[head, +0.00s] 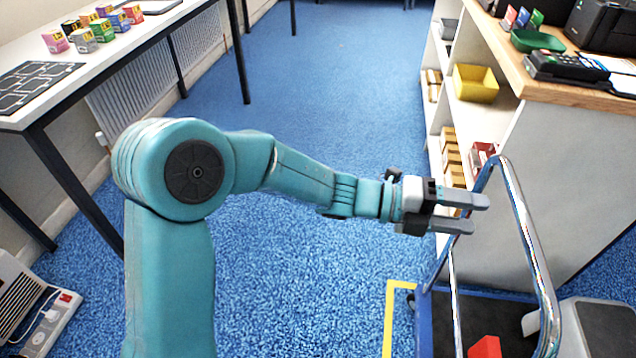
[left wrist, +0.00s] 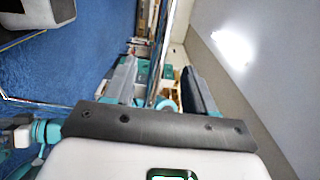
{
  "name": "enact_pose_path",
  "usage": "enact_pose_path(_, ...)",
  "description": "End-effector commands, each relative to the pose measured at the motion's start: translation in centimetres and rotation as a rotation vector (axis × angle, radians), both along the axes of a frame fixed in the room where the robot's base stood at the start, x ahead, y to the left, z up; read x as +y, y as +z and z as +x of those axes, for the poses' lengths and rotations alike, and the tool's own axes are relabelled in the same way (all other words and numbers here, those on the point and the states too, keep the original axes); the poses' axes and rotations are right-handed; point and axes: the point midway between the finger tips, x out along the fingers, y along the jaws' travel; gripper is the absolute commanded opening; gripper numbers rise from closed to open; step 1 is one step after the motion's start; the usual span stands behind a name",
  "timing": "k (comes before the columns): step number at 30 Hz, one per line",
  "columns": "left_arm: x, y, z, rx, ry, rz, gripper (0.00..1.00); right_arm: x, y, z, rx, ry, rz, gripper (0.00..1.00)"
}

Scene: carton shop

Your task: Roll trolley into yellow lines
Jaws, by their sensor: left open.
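The trolley (head: 422,325) stands at the lower right, with a blue edge, a dark deck and a chrome hoop handle (head: 527,225). A yellow floor line (head: 389,320) forms a corner just left of the trolley; the rest of the marking is hidden or out of frame. My left gripper (head: 482,214) is open at the handle, its fingers pointing right. In the left wrist view, a chrome bar (left wrist: 168,45) runs between the two open fingers (left wrist: 158,88); I cannot tell whether they touch it. My right gripper is not seen.
A red object (head: 485,347) lies on the trolley deck. A shelf unit with a wooden counter (head: 560,82) stands close behind the trolley. A white table (head: 100,62) with small coloured cartons is at the left. Blue carpet (head: 320,110) between them is clear.

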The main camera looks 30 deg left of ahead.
Motion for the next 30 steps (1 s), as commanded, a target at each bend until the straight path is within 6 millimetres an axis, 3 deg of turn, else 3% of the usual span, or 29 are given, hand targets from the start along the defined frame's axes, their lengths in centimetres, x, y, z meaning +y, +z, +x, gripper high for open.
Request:
enact_pose_path(4, 1.4, 0.0, -0.6, 0.001, 0.001, 0.000, 0.55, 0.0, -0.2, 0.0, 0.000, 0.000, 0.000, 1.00)
enact_pose_path(14, 1.7, -0.1, -0.6, 0.003, 0.003, 0.000, 0.55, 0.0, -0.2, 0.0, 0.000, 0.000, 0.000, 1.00)
enact_pose_path(17, 1.9, -2.2, -0.3, 0.049, 0.007, -0.001, 0.55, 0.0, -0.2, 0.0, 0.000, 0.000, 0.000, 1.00)
enact_pose_path(20, 1.8, -7.1, -0.5, 0.196, 0.030, -0.028, 0.55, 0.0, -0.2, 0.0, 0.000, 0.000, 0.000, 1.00)
enact_pose_path(25, 3.2, -18.2, -0.7, 0.706, 0.299, -0.134, 0.55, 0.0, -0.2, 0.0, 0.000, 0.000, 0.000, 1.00)
enact_pose_path(30, 5.5, -28.6, -4.7, 1.278, 0.635, -0.232, 0.55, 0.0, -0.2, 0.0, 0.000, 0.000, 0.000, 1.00)
